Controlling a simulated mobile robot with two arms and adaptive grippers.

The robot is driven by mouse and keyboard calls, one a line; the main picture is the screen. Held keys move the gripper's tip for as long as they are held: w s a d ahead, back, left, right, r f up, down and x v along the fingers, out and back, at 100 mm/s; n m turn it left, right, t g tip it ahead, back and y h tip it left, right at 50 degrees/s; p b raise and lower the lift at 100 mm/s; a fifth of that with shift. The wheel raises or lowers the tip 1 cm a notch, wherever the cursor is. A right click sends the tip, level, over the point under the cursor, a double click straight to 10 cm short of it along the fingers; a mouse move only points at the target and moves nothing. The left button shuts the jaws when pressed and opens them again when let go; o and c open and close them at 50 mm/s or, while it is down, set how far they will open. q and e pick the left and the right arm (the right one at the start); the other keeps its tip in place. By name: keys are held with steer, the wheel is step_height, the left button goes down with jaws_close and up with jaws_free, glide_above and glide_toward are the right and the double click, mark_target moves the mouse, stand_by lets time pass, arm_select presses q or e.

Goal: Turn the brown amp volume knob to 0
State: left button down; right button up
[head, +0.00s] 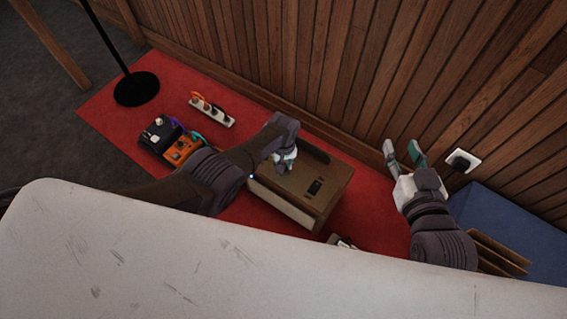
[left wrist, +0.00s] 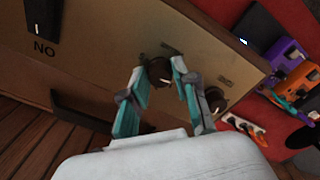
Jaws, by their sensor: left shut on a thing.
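The brown amp (head: 332,196) stands on the red rug by the wooden wall, its top panel facing up. In the left wrist view a dark round knob (left wrist: 160,72) with a pale pointer line sits between the fingers of my left gripper (left wrist: 161,78), which are shut on it. A second dark knob (left wrist: 214,99) is just right of the fingers. In the head view my left gripper (head: 284,158) is over the left part of the amp top and hides the knobs. My right gripper (head: 403,154) is open and empty, right of the amp.
A dark switch (head: 314,186) and a dark handle (head: 313,152) are on the amp top. Effect pedals (head: 180,149) and a white power strip (head: 212,112) lie left on the rug. A wall socket (head: 461,161) is at right. A pale surface (head: 200,255) fills the foreground.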

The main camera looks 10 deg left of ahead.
arm_select(q)
steer(key=c, duration=0.9)
jaws_free()
steer(key=shift+w+r, duration=0.1)
steer(key=shift+r, duration=0.05)
step_height(320, 180, up, 12)
steer(key=shift+f, duration=0.15)
